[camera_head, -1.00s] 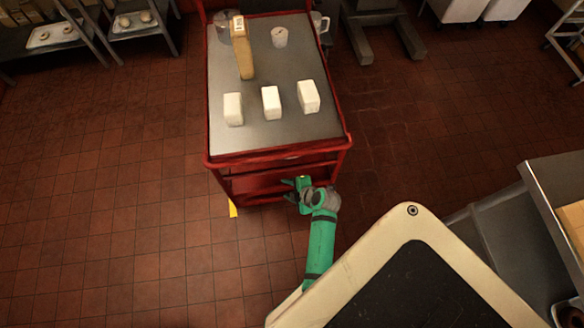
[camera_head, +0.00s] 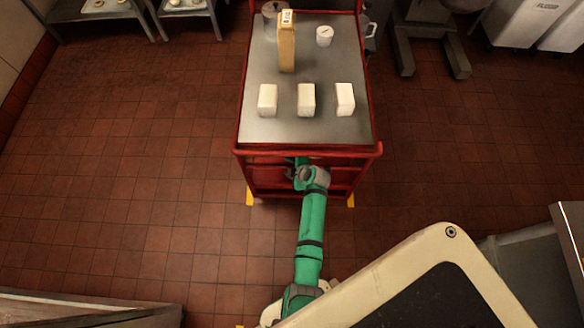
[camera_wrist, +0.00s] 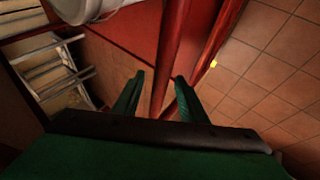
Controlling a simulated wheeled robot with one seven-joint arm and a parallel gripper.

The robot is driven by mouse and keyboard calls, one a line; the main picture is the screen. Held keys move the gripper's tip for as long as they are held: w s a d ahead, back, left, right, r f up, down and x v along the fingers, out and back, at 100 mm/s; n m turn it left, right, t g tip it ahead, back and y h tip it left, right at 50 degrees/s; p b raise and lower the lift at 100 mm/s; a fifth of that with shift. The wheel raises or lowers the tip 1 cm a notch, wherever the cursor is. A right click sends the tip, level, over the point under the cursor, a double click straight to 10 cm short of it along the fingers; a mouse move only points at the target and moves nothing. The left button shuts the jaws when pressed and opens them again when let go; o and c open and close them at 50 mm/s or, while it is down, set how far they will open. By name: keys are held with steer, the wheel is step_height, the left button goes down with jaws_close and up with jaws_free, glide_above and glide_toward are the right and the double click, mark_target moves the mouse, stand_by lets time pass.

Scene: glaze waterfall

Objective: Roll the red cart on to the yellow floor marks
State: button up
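The red cart (camera_head: 310,151) stands in the upper middle of the head view, its grey top bearing several items. Yellow floor marks show by the near left foot (camera_head: 249,197) and near right foot (camera_head: 351,200) of the cart. A yellow patch also shows in the wrist view (camera_wrist: 213,64). My gripper (camera_head: 300,168) is at the cart's near end, below the top, its fingers partly hidden there. In the wrist view my gripper (camera_wrist: 160,80) has its green fingers apart, with a red bar of the cart (camera_wrist: 170,55) between them. A gap shows beside the left finger.
White blocks (camera_head: 306,99), a tan carton (camera_head: 287,45) and a white cup (camera_head: 324,36) stand on the cart. Shelves (camera_head: 185,10) are at the back left, a grey stand (camera_head: 430,45) at the back right. Tiled floor is clear on both sides.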

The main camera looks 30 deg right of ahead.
steer(key=shift+f, duration=0.1)
jaws_close()
stand_by(1.5)
